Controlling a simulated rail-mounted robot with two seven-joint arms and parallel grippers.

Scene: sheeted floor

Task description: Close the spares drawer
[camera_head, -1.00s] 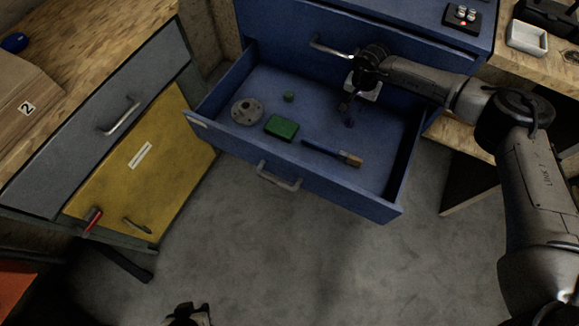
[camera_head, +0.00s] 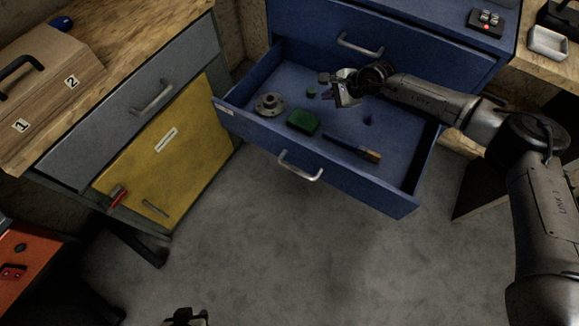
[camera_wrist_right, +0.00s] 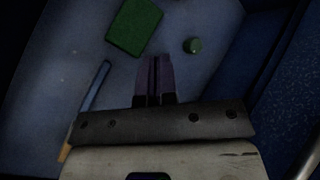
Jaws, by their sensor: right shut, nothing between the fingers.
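The blue drawer (camera_head: 370,192) is pulled open in the head view, with a silver handle (camera_head: 300,168) on its front and a small unreadable label at its left end. Inside lie a grey flanged disc (camera_head: 269,104), a green block (camera_head: 303,122), a small green cylinder (camera_head: 311,92) and a blue-handled brush (camera_head: 350,147). My right gripper (camera_head: 343,98) is shut and empty over the drawer's rear part. Its closed fingers also show in the right wrist view (camera_wrist_right: 155,78), near the green block and cylinder. My left gripper (camera_head: 187,316) barely shows at the bottom edge; its jaws are unclear.
A shut drawer (camera_head: 400,45) with a handle is above the open one. A grey and yellow cabinet (camera_head: 165,140) stands to the left, with a wooden bench top carrying a numbered box (camera_head: 50,85). The concrete floor (camera_head: 270,240) before the drawer is clear.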

